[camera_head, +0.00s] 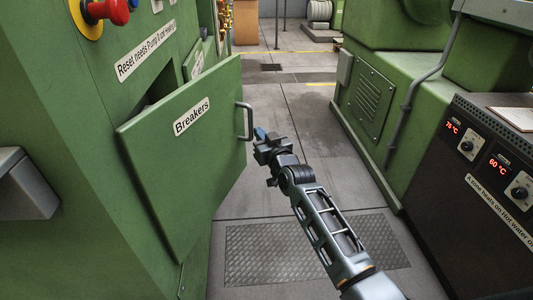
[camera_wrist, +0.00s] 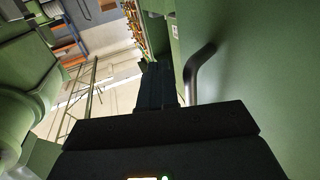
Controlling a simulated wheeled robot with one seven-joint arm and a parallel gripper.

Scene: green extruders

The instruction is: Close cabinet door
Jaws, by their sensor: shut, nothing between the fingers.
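The green cabinet door (camera_head: 185,150), labelled "Breakers", stands open at an angle from the green cabinet (camera_head: 60,110) on the left, with a dark gap behind its upper edge. A grey bar handle (camera_head: 246,121) sits near its right edge. My gripper (camera_head: 261,134) is shut and empty, just right of the handle. In the wrist view, the dark fingers (camera_wrist: 158,85) lie just left of the handle (camera_wrist: 196,70), with the green door (camera_wrist: 265,75) to the right. I cannot tell whether the fingers touch the handle.
A red knob (camera_head: 108,11) and a grey box (camera_head: 22,186) stick out from the cabinet. On the right are a green machine (camera_head: 375,95) and a dark control panel (camera_head: 490,165) with temperature displays. The floor aisle (camera_head: 290,95) between is clear beyond my arm.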

